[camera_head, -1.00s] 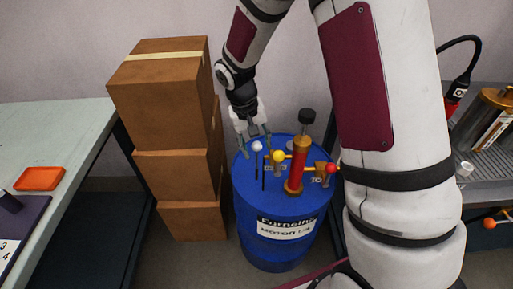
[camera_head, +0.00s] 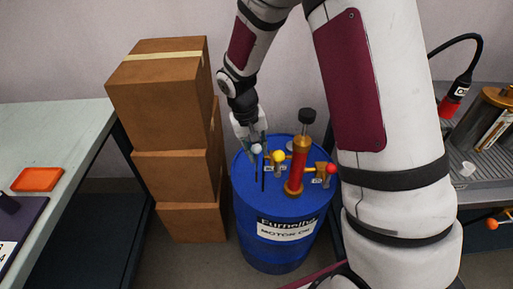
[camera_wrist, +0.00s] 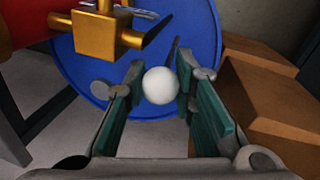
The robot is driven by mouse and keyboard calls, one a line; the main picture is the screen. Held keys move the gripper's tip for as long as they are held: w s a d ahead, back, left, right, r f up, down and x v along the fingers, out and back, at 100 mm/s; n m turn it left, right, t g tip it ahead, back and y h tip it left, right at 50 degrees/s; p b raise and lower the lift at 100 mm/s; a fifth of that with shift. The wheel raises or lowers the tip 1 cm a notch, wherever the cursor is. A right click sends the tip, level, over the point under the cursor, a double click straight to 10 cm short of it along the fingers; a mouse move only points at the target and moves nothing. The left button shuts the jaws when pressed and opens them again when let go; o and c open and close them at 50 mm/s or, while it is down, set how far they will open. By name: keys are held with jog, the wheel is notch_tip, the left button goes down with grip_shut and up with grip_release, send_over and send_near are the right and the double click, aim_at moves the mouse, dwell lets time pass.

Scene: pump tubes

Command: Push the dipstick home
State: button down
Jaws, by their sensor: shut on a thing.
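The dipstick's white ball knob (camera_head: 256,149) stands above the top of a blue drum (camera_head: 283,232). Part of its dark rod (camera_head: 256,172) shows below the knob. My gripper (camera_head: 258,145) is at the knob from above and behind. In the wrist view the white knob (camera_wrist: 160,85) sits between the two green-padded fingers of my gripper (camera_wrist: 158,92), which are shut on it. The dark rod shows only faintly beyond the knob, so how deep it sits is hard to tell.
A red and brass pump (camera_head: 298,165) with a yellow ball (camera_head: 278,157) and a red ball (camera_head: 331,169) stands on the drum, close right of the knob. Stacked cardboard boxes (camera_head: 175,120) stand to the left. A table with an orange tray (camera_head: 38,179) is at far left.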

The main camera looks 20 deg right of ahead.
jog(key=b, duration=0.5)
send_over(256, 182)
notch_tip(256, 182, down, 10)
jog(key=shift+w+d+r, duration=0.1)
jog(key=shift+r, duration=0.1)
jog(key=c, duration=1.3)
grip_release()
notch_tip(256, 182, up, 12)
jog(key=a, duration=0.2)
jog(key=shift+w+a+f, duration=0.15)
